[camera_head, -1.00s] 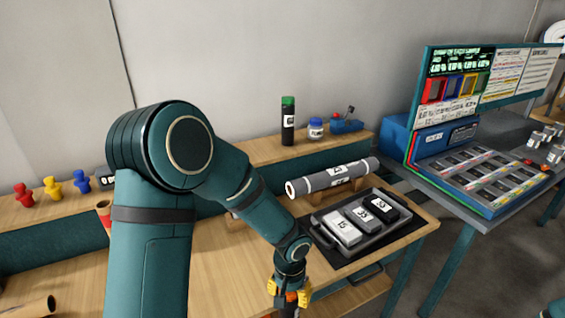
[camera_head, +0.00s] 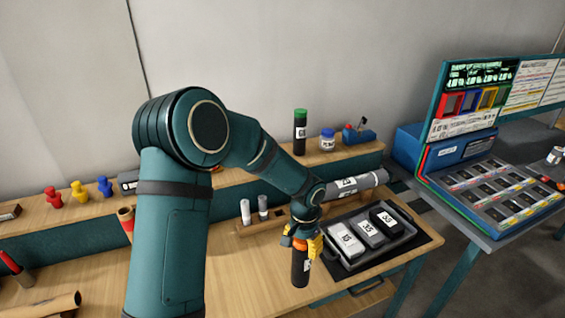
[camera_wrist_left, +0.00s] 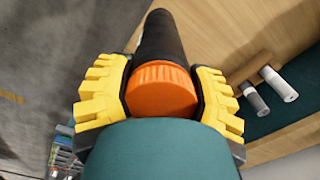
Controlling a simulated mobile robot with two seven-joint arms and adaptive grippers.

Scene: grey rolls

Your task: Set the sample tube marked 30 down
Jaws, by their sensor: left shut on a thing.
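My left gripper (camera_head: 308,244) has yellow fingers and is shut on the orange cap of a dark sample tube (camera_head: 300,268). The tube hangs upright below the fingers, over the wooden table in front of the tray. A pale label shows on its side, but I cannot read the number. I cannot tell whether its base touches the table. In the left wrist view the gripper (camera_wrist_left: 163,92) grips the orange cap from both sides, and the black tube body (camera_wrist_left: 165,40) extends beyond it. My right gripper is not in view.
A black tray (camera_head: 347,262) with several labelled blocks is right of the tube. A grey roll (camera_head: 355,188) lies behind it. Two small pale-capped tubes (camera_head: 245,212) stand in a wooden rack at left. A green-capped bottle (camera_head: 300,132) stands on the back shelf. Bare tabletop (camera_head: 240,270) lies left.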

